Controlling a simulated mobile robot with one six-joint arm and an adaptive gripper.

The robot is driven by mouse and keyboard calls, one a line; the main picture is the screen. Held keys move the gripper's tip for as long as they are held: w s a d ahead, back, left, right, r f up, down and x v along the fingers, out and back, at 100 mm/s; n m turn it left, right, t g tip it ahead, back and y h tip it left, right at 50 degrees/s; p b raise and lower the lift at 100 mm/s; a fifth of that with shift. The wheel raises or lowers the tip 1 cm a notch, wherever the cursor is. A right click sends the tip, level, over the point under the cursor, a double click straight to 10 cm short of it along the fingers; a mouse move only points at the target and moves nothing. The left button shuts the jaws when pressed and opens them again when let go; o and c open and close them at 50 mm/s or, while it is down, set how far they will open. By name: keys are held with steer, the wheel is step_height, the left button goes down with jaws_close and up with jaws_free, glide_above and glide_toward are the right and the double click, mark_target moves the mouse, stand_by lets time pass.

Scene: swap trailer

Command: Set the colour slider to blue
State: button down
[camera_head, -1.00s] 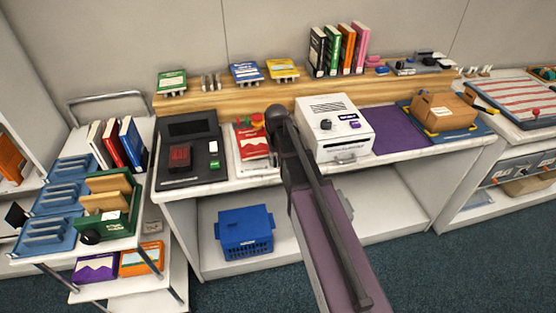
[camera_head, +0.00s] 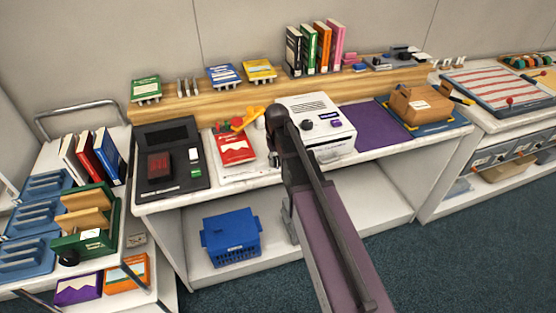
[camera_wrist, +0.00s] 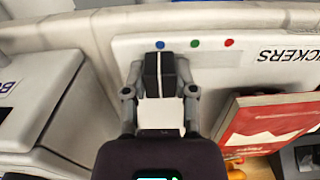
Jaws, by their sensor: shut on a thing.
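The colour slider's black knob (camera_wrist: 152,72) with a white line shows in the wrist view, on the edge of a white panel (camera_wrist: 270,72). The knob stands level with the blue dot (camera_wrist: 160,45). The green dot (camera_wrist: 195,43) and red dot (camera_wrist: 229,43) lie to its right. My gripper (camera_wrist: 161,92) is shut on the knob, one finger on each side. In the head view my arm hides the slider and most of the gripper, in front of the white sticker panel (camera_head: 262,172) on the counter.
A red packet (camera_head: 236,147) lies on the panel, with an orange-yellow item (camera_head: 247,117) behind it. A white machine (camera_head: 325,147) stands close on the right and a dark card terminal (camera_head: 170,187) on the left. A blue basket (camera_head: 231,235) sits on the shelf below.

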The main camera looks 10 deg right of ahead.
steer(key=shift+w+d, duration=0.15)
steer(key=shift+d, duration=0.2)
steer(key=shift+c, duration=2)
jaws_free()
steer(key=shift+a, duration=0.15)
